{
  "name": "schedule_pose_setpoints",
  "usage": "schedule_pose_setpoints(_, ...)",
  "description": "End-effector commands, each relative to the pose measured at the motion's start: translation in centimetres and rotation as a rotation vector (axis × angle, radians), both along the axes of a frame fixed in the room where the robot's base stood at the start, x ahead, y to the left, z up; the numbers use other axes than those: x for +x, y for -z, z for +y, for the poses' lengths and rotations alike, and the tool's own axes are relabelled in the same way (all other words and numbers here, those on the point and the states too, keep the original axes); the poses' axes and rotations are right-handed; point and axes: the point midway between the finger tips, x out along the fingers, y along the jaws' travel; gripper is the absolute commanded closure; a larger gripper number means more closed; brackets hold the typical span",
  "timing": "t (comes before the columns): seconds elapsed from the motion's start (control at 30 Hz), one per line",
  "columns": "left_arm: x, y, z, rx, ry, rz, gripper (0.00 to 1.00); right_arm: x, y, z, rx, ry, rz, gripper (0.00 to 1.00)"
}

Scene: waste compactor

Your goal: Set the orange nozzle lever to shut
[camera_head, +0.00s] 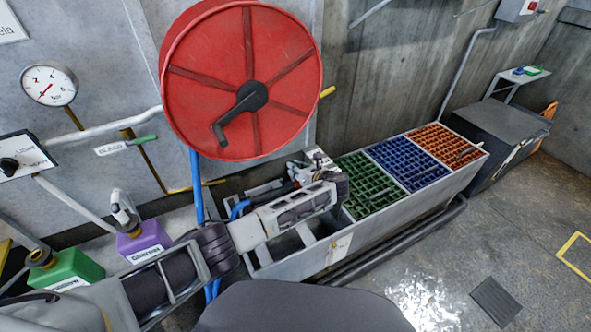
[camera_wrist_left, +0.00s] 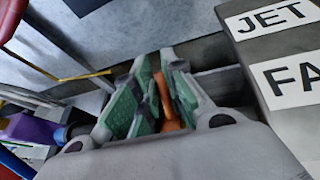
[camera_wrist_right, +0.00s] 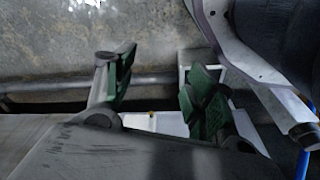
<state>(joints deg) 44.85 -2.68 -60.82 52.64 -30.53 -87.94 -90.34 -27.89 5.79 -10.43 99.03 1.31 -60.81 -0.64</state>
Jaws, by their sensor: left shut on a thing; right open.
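The orange nozzle lever (camera_wrist_left: 167,108) shows in the left wrist view between the green finger pads of my left gripper (camera_wrist_left: 157,85), which is shut on it. Beside it, at the right of that view, is a grey block with the labels "JET" (camera_wrist_left: 268,18) and "FAN" (camera_wrist_left: 290,76). In the head view my left gripper (camera_head: 312,165) is at the left end of the grated trough, and it hides the lever there. My right gripper (camera_wrist_right: 160,75) is open and empty in the right wrist view. It does not show clearly in the head view.
A red hose reel (camera_head: 205,60) with a blue hose (camera_head: 196,185) hangs on the wall above my left arm. The trough has green (camera_head: 368,190), blue (camera_head: 408,163) and orange (camera_head: 450,145) grates. The right floor is largely clear.

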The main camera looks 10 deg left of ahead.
Motion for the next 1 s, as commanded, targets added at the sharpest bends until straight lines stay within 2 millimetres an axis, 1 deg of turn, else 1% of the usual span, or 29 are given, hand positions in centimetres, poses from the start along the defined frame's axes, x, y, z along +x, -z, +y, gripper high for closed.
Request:
schedule_pose_setpoints(0.47, -0.2, 0.0, -0.1, 0.014, -0.001, -0.022, 1.00, 0.0, 0.0, 0.0, 0.001, 0.001, -0.004, 0.45)
schedule_pose_setpoints(0.63, -0.5, -0.1, -0.3, 0.043, 0.001, -0.065, 1.00, -0.1, 0.3, -0.1, -0.001, 0.001, -0.003, 0.45)
schedule_pose_setpoints(0.8, -0.9, -0.3, -0.6, 0.084, 0.002, -0.128, 1.00, -0.4, 1.1, -0.3, -0.003, 0.002, 0.001, 0.45)
schedule_pose_setpoints(1.0, -1.4, -0.3, -0.9, 0.133, 0.001, -0.206, 1.00, -0.2, 0.9, -0.2, -0.004, 0.001, 0.006, 0.45)
